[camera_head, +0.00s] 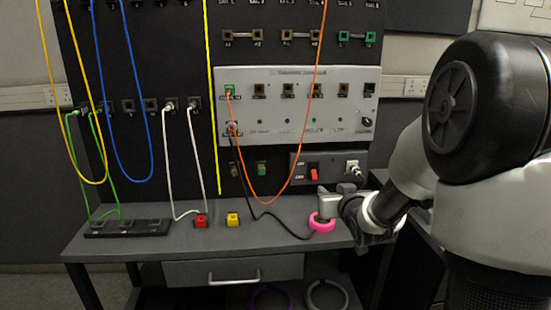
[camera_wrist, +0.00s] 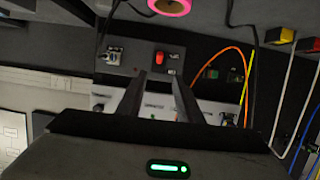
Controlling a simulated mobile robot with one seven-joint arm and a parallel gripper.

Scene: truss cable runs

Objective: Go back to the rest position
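My gripper (camera_head: 346,190) is at the right end of the grey bench, beside a pink ring (camera_head: 322,223) at the bench's front. In the wrist view my gripper's two dark fingers (camera_wrist: 160,78) stand apart with nothing between them. They point toward the lower panel with the red switch (camera_wrist: 160,58). The pink ring also shows at the top edge of the wrist view (camera_wrist: 169,5), apart from the fingers. In the head view my arm hides part of the bench's right end.
An orange cable (camera_head: 294,168) and a black cable (camera_head: 251,200) hang from the grey panel (camera_head: 275,73). Yellow, blue, white and green cables hang further left. Red (camera_head: 200,221) and yellow (camera_head: 232,219) blocks and a black socket strip (camera_head: 128,228) lie on the bench (camera_head: 270,232).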

